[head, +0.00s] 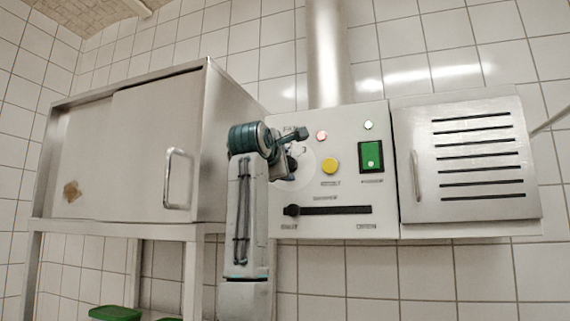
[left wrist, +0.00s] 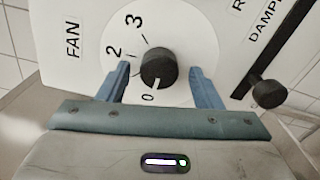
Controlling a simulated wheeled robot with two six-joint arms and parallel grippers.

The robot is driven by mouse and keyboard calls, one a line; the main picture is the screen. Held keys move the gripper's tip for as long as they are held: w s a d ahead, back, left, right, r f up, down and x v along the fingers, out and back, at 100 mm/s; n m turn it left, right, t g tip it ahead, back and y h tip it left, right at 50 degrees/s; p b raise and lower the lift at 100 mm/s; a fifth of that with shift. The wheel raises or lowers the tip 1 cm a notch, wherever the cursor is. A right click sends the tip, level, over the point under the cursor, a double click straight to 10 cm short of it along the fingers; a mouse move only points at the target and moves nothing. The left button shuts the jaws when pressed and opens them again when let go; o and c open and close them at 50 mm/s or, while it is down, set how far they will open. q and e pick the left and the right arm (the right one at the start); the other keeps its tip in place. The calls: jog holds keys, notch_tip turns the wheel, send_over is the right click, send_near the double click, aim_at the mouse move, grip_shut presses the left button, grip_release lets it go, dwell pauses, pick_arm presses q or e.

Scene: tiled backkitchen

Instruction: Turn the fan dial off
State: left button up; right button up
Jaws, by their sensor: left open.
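The fan dial is a round black knob (left wrist: 158,68) on a pale disc in the left wrist view. The marks 0, 2 and 3 show around it, beside the word FAN. My left gripper (left wrist: 160,72) is open, with one blue finger on each side of the knob and a visible gap to each. In the head view the left gripper (head: 292,155) is in front of the panel's left part and partly covers the dial (head: 292,164). My right gripper is not in view.
The control panel (head: 345,185) also bears a yellow button (head: 330,166), a green switch (head: 371,156), indicator lights and a damper slider (head: 292,210). A slotted metal door (head: 465,160) is to its right. A steel cabinet (head: 130,150) stands to the left.

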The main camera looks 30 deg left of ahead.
pick_arm(q)
jog(key=b+v, duration=0.6)
jog(key=v, duration=0.4)
jog(key=shift+s+d, duration=0.2)
jog(key=shift+s, duration=0.15)
